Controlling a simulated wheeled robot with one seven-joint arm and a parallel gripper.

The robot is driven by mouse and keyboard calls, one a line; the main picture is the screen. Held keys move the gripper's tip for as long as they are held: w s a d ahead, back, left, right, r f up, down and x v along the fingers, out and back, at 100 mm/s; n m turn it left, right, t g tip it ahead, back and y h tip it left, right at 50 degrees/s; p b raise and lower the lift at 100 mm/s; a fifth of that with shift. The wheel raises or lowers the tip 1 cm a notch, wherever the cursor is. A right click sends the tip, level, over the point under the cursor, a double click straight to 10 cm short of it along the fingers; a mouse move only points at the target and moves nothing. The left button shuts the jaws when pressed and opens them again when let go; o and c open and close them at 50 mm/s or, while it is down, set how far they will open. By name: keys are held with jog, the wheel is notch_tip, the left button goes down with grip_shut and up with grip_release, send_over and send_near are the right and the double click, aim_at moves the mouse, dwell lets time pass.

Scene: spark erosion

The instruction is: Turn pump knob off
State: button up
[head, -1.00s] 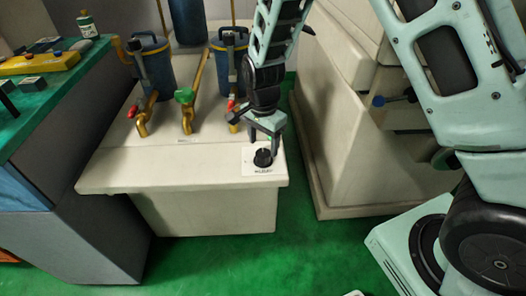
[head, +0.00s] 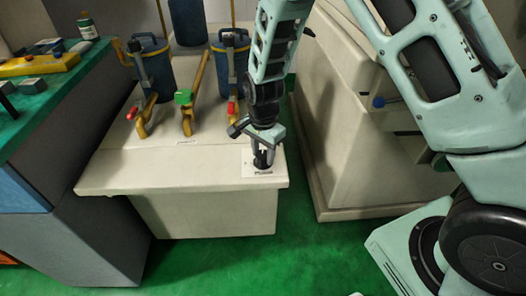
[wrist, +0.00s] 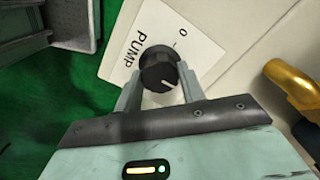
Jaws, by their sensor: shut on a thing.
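The pump knob (wrist: 160,68) is black and round with a white pointer line. It sits on a white label plate (wrist: 153,33) that reads PUMP and has a 0 mark. In the wrist view the pointer faces toward my gripper, away from the 0. My gripper (wrist: 158,84) has its two fingers on either side of the knob, shut on it. In the head view my gripper (head: 263,162) reaches down onto the plate (head: 250,171) at the front right corner of the cream tank top, and hides most of the knob.
Behind the plate on the tank top (head: 140,175) stand blue filter canisters (head: 154,65) and brass pipes with red and green valve handles (head: 183,97). A cream machine cabinet (head: 350,150) stands to the right. A green-topped bench (head: 50,95) is at the left.

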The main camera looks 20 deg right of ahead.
jog(key=n+p, duration=0.1)
jog(key=n, duration=0.3)
jog(key=shift+r+p, duration=0.1)
jog(key=shift+p, duration=0.25)
jog(key=n+p, duration=0.1)
jog(key=n, duration=0.4)
jog(key=shift+p, duration=0.3)
jog(key=n+p, duration=0.1)
jog(key=n, duration=0.4)
jog(key=shift+n+p, duration=0.45)
jog(key=shift+n, duration=1.55)
jog(key=o, duration=1)
jog(key=shift+c, duration=0.2)
